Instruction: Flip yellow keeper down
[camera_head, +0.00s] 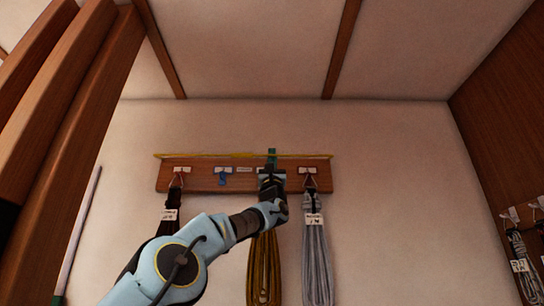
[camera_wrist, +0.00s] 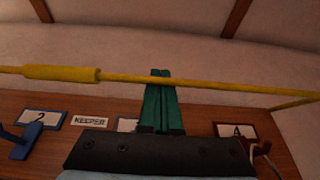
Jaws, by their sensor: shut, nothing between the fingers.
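The yellow keeper (camera_head: 215,155) is a thin bar running along the top edge of the wooden hook board (camera_head: 205,182). In the wrist view the keeper (camera_wrist: 220,86) has a thicker sleeve (camera_wrist: 62,73) at left and a bend at its right end. My gripper (camera_head: 272,153), with green fingers, is shut and empty in front of the board, right of its middle. In the wrist view my fingertips (camera_wrist: 161,72) cross the line of the bar and show just above it. I cannot tell whether they touch it.
A dark coil (camera_head: 168,212), an ochre coil (camera_head: 264,275) and a grey coil (camera_head: 315,255) hang below the board. A blue hook (camera_head: 222,178) is bare. Wooden beams (camera_head: 75,110) stand at near left. More coils (camera_head: 522,262) hang on the right wall.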

